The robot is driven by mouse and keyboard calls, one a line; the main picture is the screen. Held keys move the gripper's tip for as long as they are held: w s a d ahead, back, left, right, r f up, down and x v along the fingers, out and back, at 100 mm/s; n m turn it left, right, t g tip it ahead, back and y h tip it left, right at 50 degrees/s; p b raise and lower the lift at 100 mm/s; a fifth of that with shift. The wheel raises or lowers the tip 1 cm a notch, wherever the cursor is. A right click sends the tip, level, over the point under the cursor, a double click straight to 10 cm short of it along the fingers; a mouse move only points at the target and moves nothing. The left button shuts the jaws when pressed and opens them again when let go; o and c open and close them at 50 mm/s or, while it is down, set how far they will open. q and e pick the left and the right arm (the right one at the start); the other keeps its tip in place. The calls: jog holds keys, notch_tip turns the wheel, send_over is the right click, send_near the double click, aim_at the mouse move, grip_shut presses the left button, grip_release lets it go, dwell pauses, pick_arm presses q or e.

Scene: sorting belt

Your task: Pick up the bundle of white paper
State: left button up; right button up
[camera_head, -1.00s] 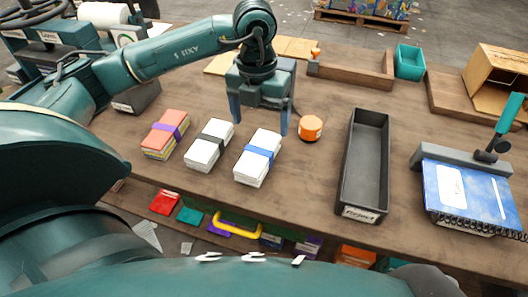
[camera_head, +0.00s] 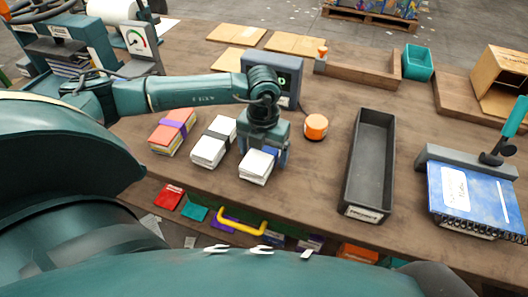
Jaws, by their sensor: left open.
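A bundle of white paper with a blue band (camera_head: 257,166) lies on the wooden table. My left gripper (camera_head: 264,155) is open and low over its far half, with its fingers appearing to be on either side. The gripper hides the far end of this bundle and most of its band. Whether the fingers touch the paper cannot be told. A second bundle of white paper with a black band (camera_head: 209,152) lies just to the left. My right gripper is not in view.
A bundle of coloured paper with a purple band (camera_head: 172,132) lies farther left. An orange round container (camera_head: 316,127) and a long dark tray (camera_head: 348,190) stand to the right. A blue spiral-bound book (camera_head: 460,190) is at the far right. A grey display box (camera_head: 285,68) stands behind the gripper.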

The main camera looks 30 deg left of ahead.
pick_arm(q)
jog(key=shift+f, duration=0.2)
jog(key=c, duration=1.2)
jog(key=shift+r, duration=0.1)
jog(key=shift+c, duration=0.2)
